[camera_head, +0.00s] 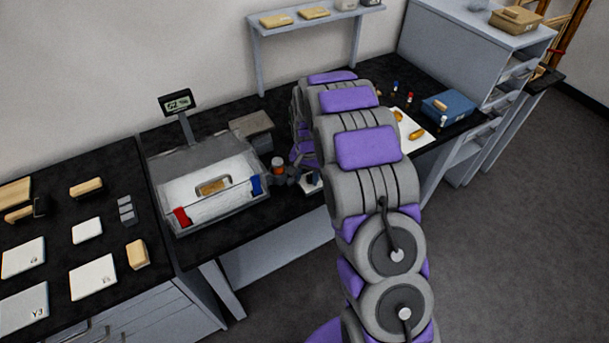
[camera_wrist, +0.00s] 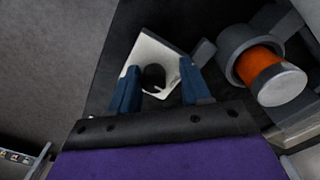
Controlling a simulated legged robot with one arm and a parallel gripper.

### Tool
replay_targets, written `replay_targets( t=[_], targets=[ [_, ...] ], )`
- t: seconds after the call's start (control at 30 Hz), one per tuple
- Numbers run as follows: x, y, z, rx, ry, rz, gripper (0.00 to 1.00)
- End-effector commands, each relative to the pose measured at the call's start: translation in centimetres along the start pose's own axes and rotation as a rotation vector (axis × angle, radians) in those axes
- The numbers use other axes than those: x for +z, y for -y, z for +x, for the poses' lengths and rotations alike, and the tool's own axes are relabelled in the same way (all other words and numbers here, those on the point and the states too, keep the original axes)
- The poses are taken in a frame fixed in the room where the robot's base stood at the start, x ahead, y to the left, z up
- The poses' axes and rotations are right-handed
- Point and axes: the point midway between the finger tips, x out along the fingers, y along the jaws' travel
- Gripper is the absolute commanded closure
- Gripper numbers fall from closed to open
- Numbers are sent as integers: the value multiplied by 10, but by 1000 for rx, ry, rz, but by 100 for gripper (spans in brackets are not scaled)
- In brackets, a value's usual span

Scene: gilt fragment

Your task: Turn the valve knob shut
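In the wrist view a dark round knob (camera_wrist: 153,77), which looks like the valve knob, sits on a white plate (camera_wrist: 148,50). My gripper (camera_wrist: 160,72) is open, with its two blue fingers on either side of the knob. Gaps show between the knob and both fingers; I cannot tell how far the fingertips are above the plate. In the head view my purple and grey arm hides most of the gripper and the knob; part of the white plate (camera_head: 311,187) shows beside it.
An orange cylinder in a grey ring (camera_wrist: 262,68) stands close to the right finger. In the head view a clear-lidded case (camera_head: 205,215) with red and blue parts stands left of my arm. A white sheet with tan pieces (camera_head: 418,143) and a blue box (camera_head: 449,106) lie right.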

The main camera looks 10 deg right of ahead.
Motion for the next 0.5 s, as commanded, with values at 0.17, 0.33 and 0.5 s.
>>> replay_targets(
  t=[0.17, 0.33, 0.5],
  targets=[
    [0, 2, -2, -1, -5, 2, 76],
    [6, 6, -2, 11, -8, 1, 92],
    [6, 6, -2, 8, -5, 2, 100]
  ],
)
